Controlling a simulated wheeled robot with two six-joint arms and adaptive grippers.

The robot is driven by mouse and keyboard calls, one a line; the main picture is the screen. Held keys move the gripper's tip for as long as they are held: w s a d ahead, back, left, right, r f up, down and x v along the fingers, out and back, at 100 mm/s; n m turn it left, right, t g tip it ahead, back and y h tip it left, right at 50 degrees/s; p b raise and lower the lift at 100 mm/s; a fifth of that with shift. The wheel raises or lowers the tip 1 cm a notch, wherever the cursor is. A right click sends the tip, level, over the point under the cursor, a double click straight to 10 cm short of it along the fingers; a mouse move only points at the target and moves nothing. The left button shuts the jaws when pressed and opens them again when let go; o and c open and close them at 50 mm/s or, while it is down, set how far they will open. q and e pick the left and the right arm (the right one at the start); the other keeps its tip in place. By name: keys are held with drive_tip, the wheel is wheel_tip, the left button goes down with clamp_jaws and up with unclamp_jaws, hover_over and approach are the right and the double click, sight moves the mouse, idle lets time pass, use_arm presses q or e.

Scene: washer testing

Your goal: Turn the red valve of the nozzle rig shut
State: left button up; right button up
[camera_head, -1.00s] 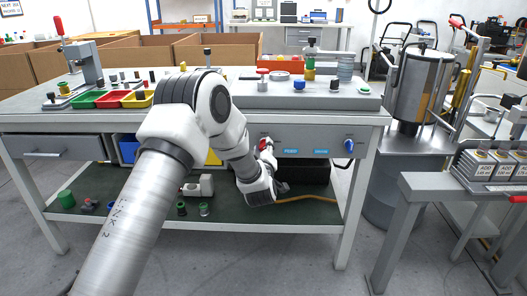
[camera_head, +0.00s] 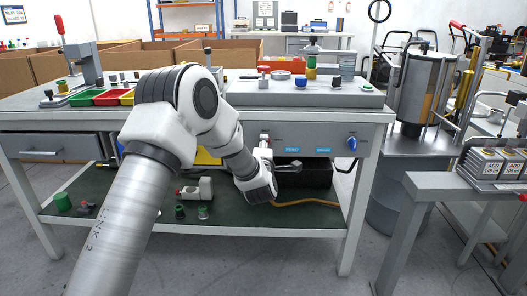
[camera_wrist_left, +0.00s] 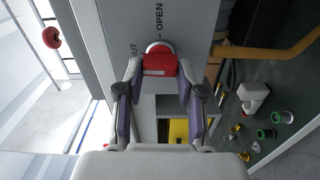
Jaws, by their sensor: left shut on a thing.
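The red valve (camera_wrist_left: 158,66) sits on the grey front panel, in the upper middle of the left wrist view. My left gripper (camera_wrist_left: 158,76) has one finger on each side of its red handle and is shut on it. Printed letters reading OPEN are above and right of the valve, and part of another word, ending in UT, shows to its left. My right gripper is not in view.
A blue knob (camera_head: 352,143) is right of the valve on the bench front. The lower shelf (camera_head: 110,207) holds a grey-white device (camera_head: 195,190), small green-ringed parts, a dark box (camera_head: 315,172) and a yellow hose (camera_head: 310,202). A side table (camera_head: 420,185) stands at the right.

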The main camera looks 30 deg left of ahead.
use_arm(q)
drive_tip(key=shift+r+n, duration=0.1)
drive_tip(key=shift+n, duration=0.3)
drive_tip(key=o, duration=1.1)
drive_tip(key=shift+o, duration=0.2)
drive_tip(key=v, duration=1.2)
drive_tip(key=shift+a, duration=0.1)
